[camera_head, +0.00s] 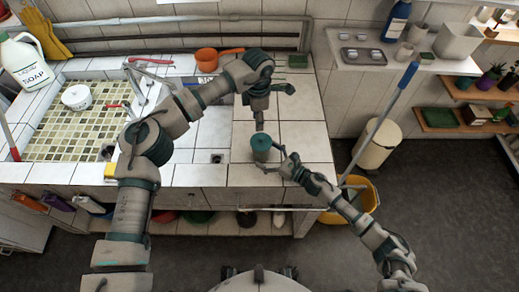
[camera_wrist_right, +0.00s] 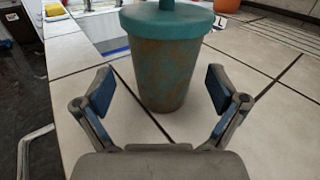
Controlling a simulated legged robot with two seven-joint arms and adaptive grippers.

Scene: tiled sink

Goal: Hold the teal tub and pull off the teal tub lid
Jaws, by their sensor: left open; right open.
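The teal tub (camera_head: 261,155) stands upright on the tiled counter near its front edge. It looks worn, teal and brown, in the right wrist view (camera_wrist_right: 166,75). The teal tub lid (camera_head: 261,141) sits on top of the tub, and its knob is cut off at the top of the right wrist view (camera_wrist_right: 165,22). My left gripper (camera_head: 260,125) is open and points down just above the lid. My right gripper (camera_head: 277,160) is open beside the tub at its lower right. In the right wrist view its fingers (camera_wrist_right: 164,92) are spread to either side of the tub, apart from it.
A tiled sink basin (camera_head: 70,148) lies at the left with a white container (camera_head: 77,97) in it. An orange pan (camera_head: 207,61) sits at the back. A blue-handled mop (camera_head: 388,112) leans by a yellow bucket (camera_head: 357,194) at the right. Counter tiles around the tub are clear.

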